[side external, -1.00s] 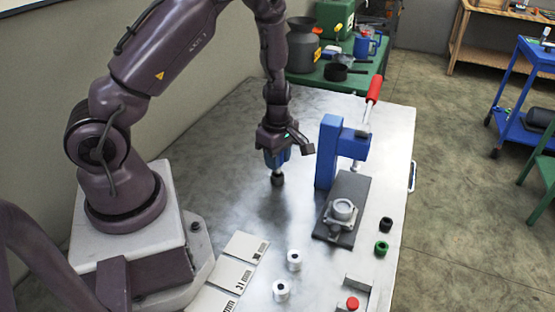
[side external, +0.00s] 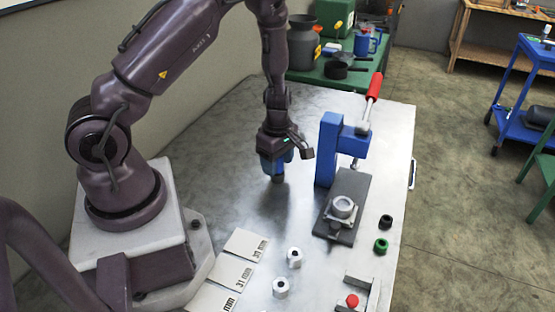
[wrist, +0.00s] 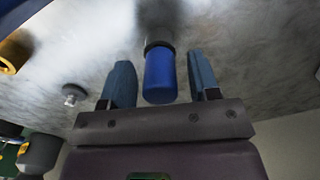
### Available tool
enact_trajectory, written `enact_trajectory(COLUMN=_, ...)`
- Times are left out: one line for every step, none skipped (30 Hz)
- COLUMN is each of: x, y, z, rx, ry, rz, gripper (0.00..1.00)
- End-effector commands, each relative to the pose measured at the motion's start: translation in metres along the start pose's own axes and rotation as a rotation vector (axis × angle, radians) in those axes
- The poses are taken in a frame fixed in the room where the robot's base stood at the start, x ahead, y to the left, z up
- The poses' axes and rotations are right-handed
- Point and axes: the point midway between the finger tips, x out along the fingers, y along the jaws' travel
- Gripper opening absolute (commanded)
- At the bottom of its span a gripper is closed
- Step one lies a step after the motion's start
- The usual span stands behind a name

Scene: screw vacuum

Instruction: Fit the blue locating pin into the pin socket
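The blue locating pin (wrist: 160,80) is a short blue cylinder with a black collar, in the middle of the wrist view. My gripper (wrist: 161,58) is open, with one blue finger on each side of the pin and a visible gap at both sides. In the side view my gripper (side external: 274,174) is low over the table, left of the blue press. There the fingers hide most of the pin, and only a dark end shows below them. I cannot tell for sure which part is the pin socket; a light grey round fitting (side external: 343,207) sits on the press's dark base plate.
The blue press (side external: 328,150) with a red-handled lever (side external: 375,87) stands close right of my gripper. Black (side external: 386,222) and green (side external: 381,245) rings lie to its right. Two white bushings (side external: 294,258) and several size cards (side external: 232,271) lie nearer. The table behind my gripper is clear.

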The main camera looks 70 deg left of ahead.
Motion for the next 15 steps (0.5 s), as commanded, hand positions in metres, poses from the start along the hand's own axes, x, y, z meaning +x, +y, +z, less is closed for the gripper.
enact_trajectory(x=0.0, y=0.0, z=0.0, rx=0.0, ry=0.0, rz=0.0, gripper=0.56)
enact_trajectory(x=0.0, y=0.0, z=0.0, rx=0.0, ry=0.0, rz=0.0, gripper=0.56)
enact_trajectory(x=0.0, y=0.0, z=0.0, rx=0.0, ry=0.0, rz=0.0, gripper=0.56)
enact_trajectory(x=0.0, y=0.0, z=0.0, rx=0.0, ry=0.0, rz=0.0, gripper=0.56)
enact_trajectory(x=0.0, y=0.0, z=0.0, rx=0.001, ry=0.0, rz=0.0, gripper=0.56)
enact_trajectory(x=-0.001, y=0.0, z=0.0, rx=0.001, ry=0.0, rz=0.0, gripper=0.56)
enact_trajectory(x=-0.002, y=0.0, z=0.0, rx=0.001, ry=0.0, rz=0.001, gripper=0.56)
enact_trajectory(x=-0.003, y=0.0, z=0.0, rx=0.002, ry=0.0, rz=0.001, gripper=0.56)
enact_trajectory(x=-0.006, y=0.0, z=0.001, rx=0.003, ry=0.0, rz=0.002, gripper=0.56)
enact_trajectory(x=-0.009, y=0.001, z=0.001, rx=0.004, ry=0.0, rz=0.003, gripper=0.56)
enact_trajectory(x=-0.013, y=0.001, z=0.001, rx=0.003, ry=0.0, rz=0.004, gripper=0.56)
enact_trajectory(x=-0.02, y=0.001, z=0.001, rx=0.004, ry=-0.001, rz=0.005, gripper=0.56)
enact_trajectory(x=-0.025, y=0.002, z=0.001, rx=0.005, ry=0.0, rz=0.007, gripper=0.56)
enact_trajectory(x=-0.032, y=0.002, z=0.001, rx=0.005, ry=-0.001, rz=0.006, gripper=0.56)
enact_trajectory(x=-0.041, y=0.001, z=0.001, rx=0.005, ry=-0.001, rz=0.007, gripper=0.56)
